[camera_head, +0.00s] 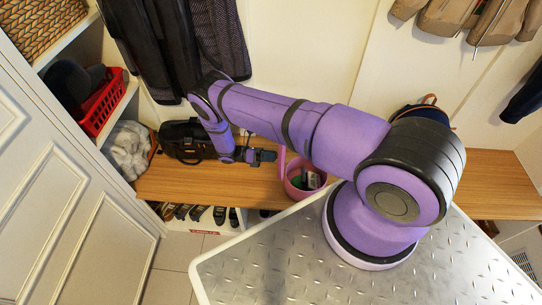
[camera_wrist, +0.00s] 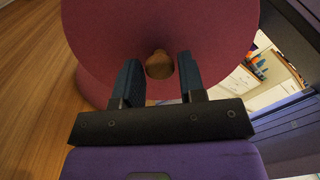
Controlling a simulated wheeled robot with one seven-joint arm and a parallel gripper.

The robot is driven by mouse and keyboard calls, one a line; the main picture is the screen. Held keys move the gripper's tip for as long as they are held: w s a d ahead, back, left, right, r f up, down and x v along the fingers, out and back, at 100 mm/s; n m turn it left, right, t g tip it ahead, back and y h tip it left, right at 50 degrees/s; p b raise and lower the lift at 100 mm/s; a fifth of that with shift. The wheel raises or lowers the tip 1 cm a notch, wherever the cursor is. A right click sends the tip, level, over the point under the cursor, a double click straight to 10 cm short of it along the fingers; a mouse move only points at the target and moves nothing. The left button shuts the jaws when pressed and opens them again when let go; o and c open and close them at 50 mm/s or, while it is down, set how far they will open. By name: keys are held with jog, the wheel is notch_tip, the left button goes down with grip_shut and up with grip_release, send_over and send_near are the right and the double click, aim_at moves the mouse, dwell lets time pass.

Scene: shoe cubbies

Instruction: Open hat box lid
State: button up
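The round pink hat box (camera_head: 294,191) stands on the wooden bench, with its inside and some contents showing. Its pink lid (camera_head: 282,160) looks tilted up, nearly edge-on, at the box's left side. In the wrist view the lid (camera_wrist: 215,35) fills the top, with a small brown knob (camera_wrist: 159,66) near its middle. My gripper (camera_head: 266,156) is just left of the lid. In the wrist view my gripper (camera_wrist: 158,78) has its two dark fingers apart, one on each side of the knob. Narrow gaps seem to show beside the knob; contact is unclear.
The wooden bench (camera_head: 210,182) runs along the wall. A black bag (camera_head: 187,140) stands on it to the left. Shoes (camera_head: 190,212) are in cubbies below. Dark coats (camera_head: 165,45) hang above, and a red basket (camera_head: 103,102) sits on the left shelf.

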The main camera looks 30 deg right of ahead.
jog(key=shift+o, duration=1.2)
jog(key=v, duration=1)
jog(key=shift+w+a, duration=0.25)
jog(key=shift+a, duration=0.05)
